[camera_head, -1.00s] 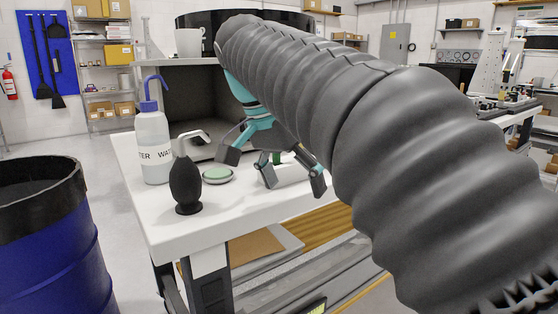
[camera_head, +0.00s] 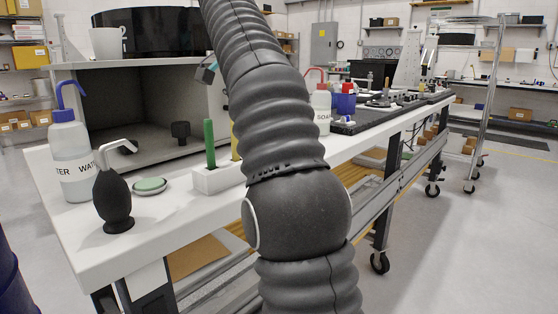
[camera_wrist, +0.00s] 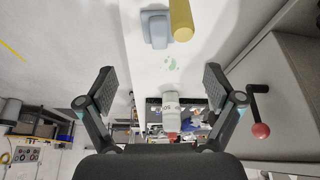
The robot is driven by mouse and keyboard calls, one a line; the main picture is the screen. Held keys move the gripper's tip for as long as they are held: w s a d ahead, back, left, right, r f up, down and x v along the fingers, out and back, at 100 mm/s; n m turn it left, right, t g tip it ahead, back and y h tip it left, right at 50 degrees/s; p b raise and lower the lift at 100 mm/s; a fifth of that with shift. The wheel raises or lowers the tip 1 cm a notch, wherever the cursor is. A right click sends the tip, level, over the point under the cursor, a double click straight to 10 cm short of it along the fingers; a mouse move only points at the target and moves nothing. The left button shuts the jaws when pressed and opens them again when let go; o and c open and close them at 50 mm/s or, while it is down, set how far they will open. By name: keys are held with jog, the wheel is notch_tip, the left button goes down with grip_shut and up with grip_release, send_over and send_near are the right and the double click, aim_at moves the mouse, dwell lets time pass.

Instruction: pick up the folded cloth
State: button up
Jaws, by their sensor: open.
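My gripper (camera_wrist: 158,82) is open and empty in the wrist view, its two fingers spread wide above the white bench top (camera_wrist: 140,75). A small blue-grey block-like thing (camera_wrist: 155,28) lies on the bench beyond the fingertips, beside a yellow handle (camera_wrist: 181,20). It may be the folded cloth, but I cannot tell. No clear folded cloth shows in the head view, where my arm covers part of the bench. Only a small piece of the gripper shows there, left of the arm.
A water bottle (camera_head: 70,160), black blower (camera_head: 115,200), green-topped dish (camera_head: 150,185) and white holder (camera_head: 215,179) stand at the bench's near end. An open grey box (camera_head: 165,130) is behind. A soap bottle (camera_head: 322,112) and dark tray (camera_head: 370,119) lie further right.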

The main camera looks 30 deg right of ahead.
jog(key=b+x, duration=0.2)
jog(key=x, duration=0.6)
jog(key=shift+s+b, duration=0.1)
jog(key=shift+b, duration=0.2)
jog(key=shift+d+b+x, duration=0.15)
jog(key=shift+b+x, duration=0.3)
jog(key=shift+x, duration=0.9)
jog(key=shift+d+b+x, duration=0.15)
jog(key=shift+b+x, duration=0.25)
jog(key=shift+x, duration=1)
jog(key=shift+r, duration=0.1)
jog(key=shift+c, duration=0.3)
jog(key=c, duration=1)
